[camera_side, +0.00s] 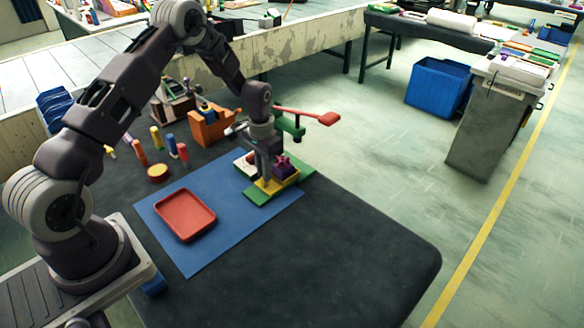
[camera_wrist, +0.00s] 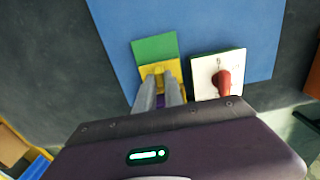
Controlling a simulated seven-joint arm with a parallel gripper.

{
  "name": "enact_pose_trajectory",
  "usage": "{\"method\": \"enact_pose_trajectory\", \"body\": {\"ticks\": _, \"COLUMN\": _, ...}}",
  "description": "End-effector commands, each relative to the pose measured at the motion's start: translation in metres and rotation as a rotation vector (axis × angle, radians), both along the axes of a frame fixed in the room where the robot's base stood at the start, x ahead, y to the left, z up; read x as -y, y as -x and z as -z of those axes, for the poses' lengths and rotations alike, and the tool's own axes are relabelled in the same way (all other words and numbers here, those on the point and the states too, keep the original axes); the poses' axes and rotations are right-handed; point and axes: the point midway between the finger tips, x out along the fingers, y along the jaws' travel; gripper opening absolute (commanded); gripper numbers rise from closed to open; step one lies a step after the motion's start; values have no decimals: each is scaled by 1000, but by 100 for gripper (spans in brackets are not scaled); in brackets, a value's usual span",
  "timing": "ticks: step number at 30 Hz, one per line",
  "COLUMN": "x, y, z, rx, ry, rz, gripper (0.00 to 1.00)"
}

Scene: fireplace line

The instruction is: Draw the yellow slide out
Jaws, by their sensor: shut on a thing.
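The yellow slide (camera_side: 286,183) lies on a long green base (camera_side: 257,196) at the far right part of the blue mat. My gripper (camera_side: 263,180) reaches down to it from above and is shut on it. In the wrist view the fingertips (camera_wrist: 159,76) are at the yellow slide (camera_wrist: 147,72), with the green base (camera_wrist: 153,47) showing beyond it. A purple block (camera_side: 284,166) stands at the slide, and its seating is partly hidden by my fingers.
A white plate with a red knob (camera_wrist: 228,78) is close beside the slide. A red tray (camera_side: 186,214) lies on the blue mat (camera_side: 235,228). An orange block (camera_side: 210,131), a green stand with a red arm (camera_side: 318,116) and several coloured pegs stand behind. The dark table's front right is clear.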

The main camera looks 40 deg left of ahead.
Motion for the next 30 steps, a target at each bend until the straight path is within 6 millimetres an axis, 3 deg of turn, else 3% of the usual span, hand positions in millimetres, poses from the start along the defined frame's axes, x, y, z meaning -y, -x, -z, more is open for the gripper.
{"method": "enact_pose_trajectory", "body": {"ticks": 16, "x": -2, "y": 39, "z": 0, "rx": -1, "ry": -3, "rz": -1, "gripper": 0}}
{"method": "enact_pose_trajectory", "body": {"ticks": 17, "x": -2, "y": 39, "z": 0, "rx": -1, "ry": -3, "rz": -1, "gripper": 17}}
{"method": "enact_pose_trajectory", "body": {"ticks": 19, "x": -2, "y": 38, "z": 0, "rx": 0, "ry": -3, "rz": -1, "gripper": 29}}
{"method": "enact_pose_trajectory", "body": {"ticks": 27, "x": -1, "y": 38, "z": 0, "rx": 0, "ry": -1, "rz": 0, "gripper": 29}}
{"method": "enact_pose_trajectory", "body": {"ticks": 30, "x": -1, "y": 37, "z": -9, "rx": 2, "ry": -2, "rz": 0, "gripper": 29}}
